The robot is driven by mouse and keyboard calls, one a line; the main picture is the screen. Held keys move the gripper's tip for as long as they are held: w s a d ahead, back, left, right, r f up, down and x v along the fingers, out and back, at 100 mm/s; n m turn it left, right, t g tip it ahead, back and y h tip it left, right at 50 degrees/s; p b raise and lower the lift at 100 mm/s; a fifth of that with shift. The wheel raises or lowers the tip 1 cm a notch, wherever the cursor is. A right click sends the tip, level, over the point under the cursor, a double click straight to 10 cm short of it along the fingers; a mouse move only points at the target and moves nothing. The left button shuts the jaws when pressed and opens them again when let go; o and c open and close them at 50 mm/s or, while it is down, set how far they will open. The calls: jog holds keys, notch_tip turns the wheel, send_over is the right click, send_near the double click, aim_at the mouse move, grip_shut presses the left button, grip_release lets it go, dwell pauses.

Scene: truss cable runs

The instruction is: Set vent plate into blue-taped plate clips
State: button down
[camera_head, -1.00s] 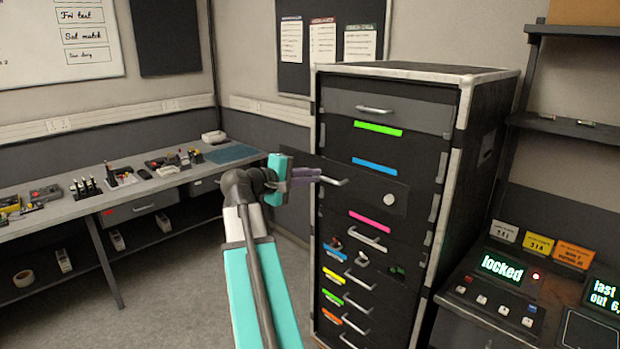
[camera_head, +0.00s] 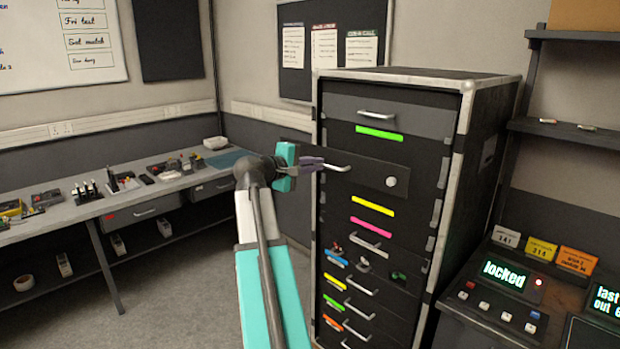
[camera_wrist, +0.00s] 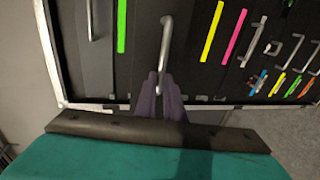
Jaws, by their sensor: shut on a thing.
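The vent plate (camera_head: 365,173) is a wide dark panel with a round white spot near its right end. It is in front of the rack's upper part, with its left end sticking out past the rack's left edge. My gripper (camera_head: 318,165) is shut on the plate's light bar handle (camera_head: 338,168). The wrist view shows the purple fingers (camera_wrist: 160,92) closed on the lower end of that handle (camera_wrist: 166,45). The blue-taped slot is not seen; the plate covers that part of the rack. I cannot tell whether the plate touches the rack face.
The black rack (camera_head: 490,110) has a green strip (camera_head: 379,133) above the plate, with yellow (camera_head: 372,206) and pink (camera_head: 371,227) strips below. Drawers with handles are lower down. A workbench (camera_head: 160,190) is at left and a console (camera_head: 505,290) at right.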

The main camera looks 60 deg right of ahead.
aim_at(338, 153)
jog(key=shift+m+g, duration=0.4)
jog(key=shift+g, duration=0.1)
jog(key=s+d+r, duration=0.2)
jog(key=s+d, duration=0.2)
jog(key=d, duration=0.1)
jog(key=shift+s+d+r+b, duration=0.2)
jog(key=shift+s+r+b, duration=0.05)
jog(key=shift+r+b, duration=0.15)
jog(key=shift+s+d+r, duration=0.1)
jog(key=shift+s+d, duration=0.05)
jog(key=shift+s, duration=0.4)
jog(key=shift+d, duration=0.25)
jog(key=r+x, duration=0.1)
jog(key=x, duration=0.7)
jog(key=shift+b, duration=0.3)
jog(key=shift+d, duration=0.15)
dwell(0.4)
jog(key=shift+s+d+h+b, duration=0.1)
jog(key=shift+h+b, duration=0.3)
jog(key=shift+b, duration=0.85)
dwell(1.5)
jog(key=shift+f, duration=0.35)
dwell(1.1)
